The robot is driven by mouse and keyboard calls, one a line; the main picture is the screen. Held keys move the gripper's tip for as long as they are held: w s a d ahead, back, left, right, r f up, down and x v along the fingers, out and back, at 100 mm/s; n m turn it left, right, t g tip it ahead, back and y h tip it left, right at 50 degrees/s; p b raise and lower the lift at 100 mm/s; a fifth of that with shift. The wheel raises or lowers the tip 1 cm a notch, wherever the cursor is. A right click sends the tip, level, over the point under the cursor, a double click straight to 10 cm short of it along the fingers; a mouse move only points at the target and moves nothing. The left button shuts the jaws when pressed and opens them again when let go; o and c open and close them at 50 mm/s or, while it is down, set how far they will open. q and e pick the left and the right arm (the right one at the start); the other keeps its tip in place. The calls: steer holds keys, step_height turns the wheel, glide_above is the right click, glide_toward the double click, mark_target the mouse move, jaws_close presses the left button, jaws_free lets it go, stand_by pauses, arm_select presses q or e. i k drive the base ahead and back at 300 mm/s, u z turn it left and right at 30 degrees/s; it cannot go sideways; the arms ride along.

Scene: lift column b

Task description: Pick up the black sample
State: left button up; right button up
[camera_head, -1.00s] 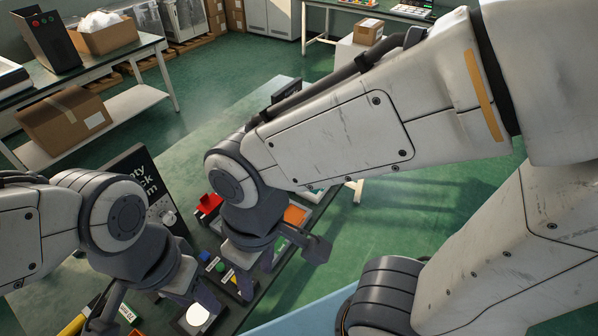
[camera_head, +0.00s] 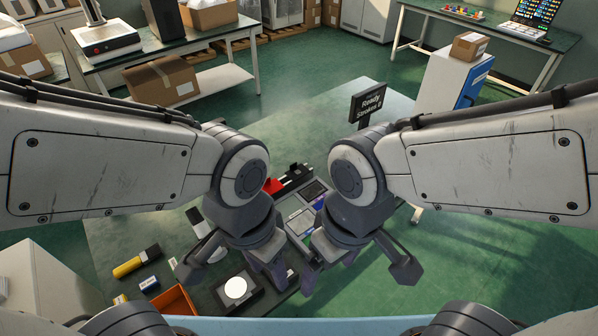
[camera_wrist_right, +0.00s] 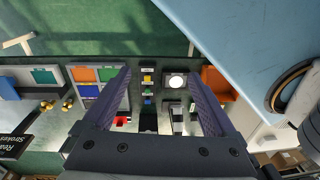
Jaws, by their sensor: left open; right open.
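I cannot make out the black sample for certain. In the right wrist view a column of small coloured blocks (camera_wrist_right: 147,88), with yellow, green and blue among them, lies on a dark strip between the fingers. My right gripper (camera_head: 358,274) is open and empty above the table's near edge; its spread fingers also frame the right wrist view (camera_wrist_right: 160,78). My left gripper (camera_head: 236,268) is open and empty above the table, left of the right one. The arms and grippers hide part of the table's middle in the head view.
A black device with a white disc (camera_head: 236,288) and an orange bin (camera_head: 174,304) stand at the near left. A yellow-black tool (camera_head: 137,261) lies further left. Trays (camera_head: 302,222) and a black sign (camera_head: 368,103) are on the right.

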mark_target(297, 172)
steer(key=z, duration=1.55)
steer(key=i, duration=1.95)
steer(key=u, duration=2.85)
